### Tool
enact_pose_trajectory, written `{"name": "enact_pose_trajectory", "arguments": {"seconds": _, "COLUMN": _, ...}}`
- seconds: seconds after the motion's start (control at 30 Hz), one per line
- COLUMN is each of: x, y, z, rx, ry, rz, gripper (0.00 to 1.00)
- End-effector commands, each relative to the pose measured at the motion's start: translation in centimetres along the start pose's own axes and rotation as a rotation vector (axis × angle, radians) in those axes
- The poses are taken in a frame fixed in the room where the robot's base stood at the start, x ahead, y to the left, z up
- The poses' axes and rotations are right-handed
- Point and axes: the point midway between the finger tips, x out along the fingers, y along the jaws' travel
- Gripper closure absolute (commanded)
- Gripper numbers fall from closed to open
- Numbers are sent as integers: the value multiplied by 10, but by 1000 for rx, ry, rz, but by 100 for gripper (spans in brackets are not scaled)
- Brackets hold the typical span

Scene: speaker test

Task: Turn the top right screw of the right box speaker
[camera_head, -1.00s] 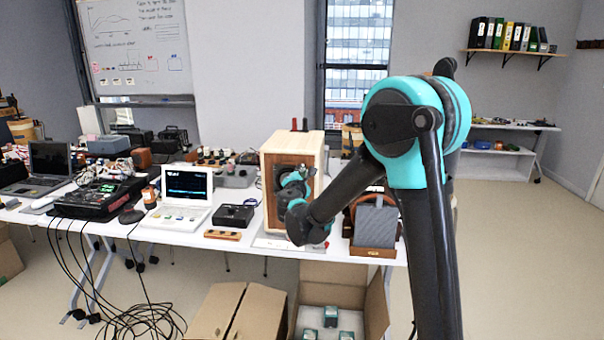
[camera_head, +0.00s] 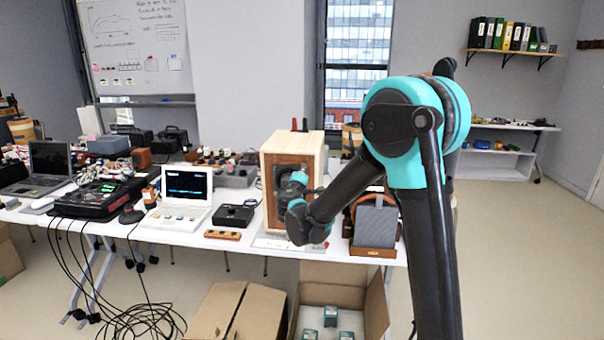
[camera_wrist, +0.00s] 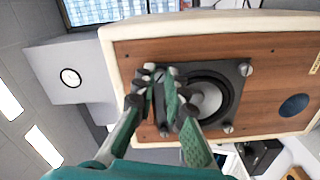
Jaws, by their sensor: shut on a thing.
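The box speaker (camera_head: 290,142) stands on the white table, with a pale wood cabinet and brown wood front. In the wrist view, its front (camera_wrist: 262,95) appears turned sideways, with the dark speaker plate (camera_wrist: 236,93) and round grey cone (camera_wrist: 208,100). Screws show at the plate's corners, such as one upper right (camera_wrist: 246,69) and one lower right (camera_wrist: 228,128). My gripper (camera_wrist: 161,75) has its fingertips at the plate's upper-left corner, which matches the speaker's top right. It is shut on the screw there, mostly hidden by the fingers. My wrist (camera_head: 298,179) covers part of the speaker in the head view.
A brown stand with a grey panel (camera_head: 375,226) stands right of the speaker. A small black box (camera_head: 234,216) and a white device with a screen (camera_head: 184,200) stand left.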

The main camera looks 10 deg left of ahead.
Motion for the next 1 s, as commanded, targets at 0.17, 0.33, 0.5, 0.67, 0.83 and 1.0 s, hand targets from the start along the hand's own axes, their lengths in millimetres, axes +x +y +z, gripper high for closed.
{"name": "enact_pose_trajectory", "arguments": {"seconds": 0.17, "x": -1, "y": -1, "z": 1, "rx": 167, "ry": -2, "rz": -1, "gripper": 100}}
{"name": "enact_pose_trajectory", "arguments": {"seconds": 0.33, "x": -1, "y": -1, "z": 1, "rx": 329, "ry": -2, "rz": -1, "gripper": 100}}
{"name": "enact_pose_trajectory", "arguments": {"seconds": 0.5, "x": -1, "y": -1, "z": 1, "rx": 491, "ry": -2, "rz": -1, "gripper": 100}}
{"name": "enact_pose_trajectory", "arguments": {"seconds": 0.67, "x": -1, "y": -1, "z": 1, "rx": 643, "ry": -2, "rz": -1, "gripper": 100}}
{"name": "enact_pose_trajectory", "arguments": {"seconds": 0.83, "x": -1, "y": -1, "z": 1, "rx": 803, "ry": -2, "rz": -1, "gripper": 100}}
{"name": "enact_pose_trajectory", "arguments": {"seconds": 1.0, "x": -1, "y": -1, "z": 1, "rx": 950, "ry": -2, "rz": 0, "gripper": 100}}
